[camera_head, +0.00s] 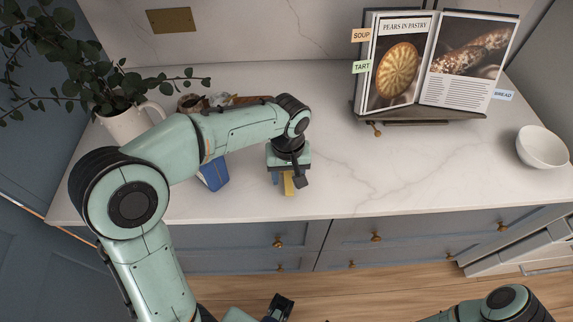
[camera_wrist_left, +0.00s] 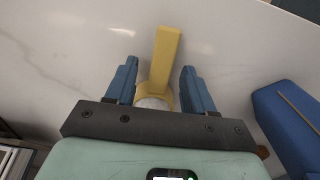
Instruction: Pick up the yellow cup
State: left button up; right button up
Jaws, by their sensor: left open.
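The yellow cup (camera_wrist_left: 165,60) is between the open blue fingers of my left gripper (camera_wrist_left: 158,72) in the left wrist view. Its long flat yellow handle points away from the gripper, and its round bowl with a pale inside is partly hidden by the gripper body. A gap shows between the cup and each finger. In the head view, my left gripper (camera_head: 289,178) is low over the counter, and only a strip of the yellow cup (camera_head: 288,186) shows below it. My right arm enters at the bottom right; I cannot make out its gripper's jaws.
A blue box-like object (camera_head: 214,173) is close left of the gripper on the white counter (camera_head: 400,170). A plant in a white jug (camera_head: 127,124) stands behind my left arm. A cookbook on a stand (camera_head: 425,65) and a white bowl (camera_head: 542,147) are to the right. The middle counter is clear.

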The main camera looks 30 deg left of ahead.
pick_arm(q)
grip_shut()
